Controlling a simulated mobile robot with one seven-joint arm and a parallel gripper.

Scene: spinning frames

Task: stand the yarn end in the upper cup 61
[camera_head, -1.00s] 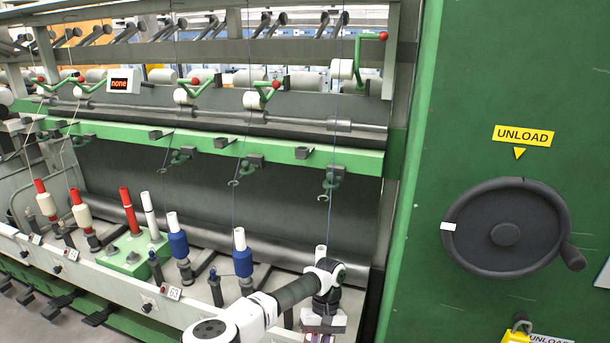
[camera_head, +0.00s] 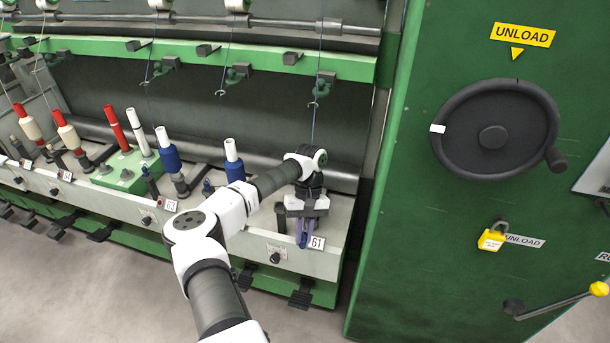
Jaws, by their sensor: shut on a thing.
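My gripper (camera_head: 303,228) is at the far right spindle place, in front of the rail and just left of the number 61 tag (camera_head: 317,242). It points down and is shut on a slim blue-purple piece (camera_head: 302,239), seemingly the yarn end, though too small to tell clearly. A thin thread (camera_head: 314,125) runs down from the hook (camera_head: 320,88) above and goes out of sight behind my wrist. My arm hides the spindle there. I cannot make out the upper cup of 61.
A blue-wound bobbin (camera_head: 234,165) stands left of my wrist, with another (camera_head: 167,150) further left. A green block (camera_head: 126,168) holds a red and a white tube. A green panel (camera_head: 455,230) with a black handwheel (camera_head: 494,138) closes off the right. Floor in front is clear.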

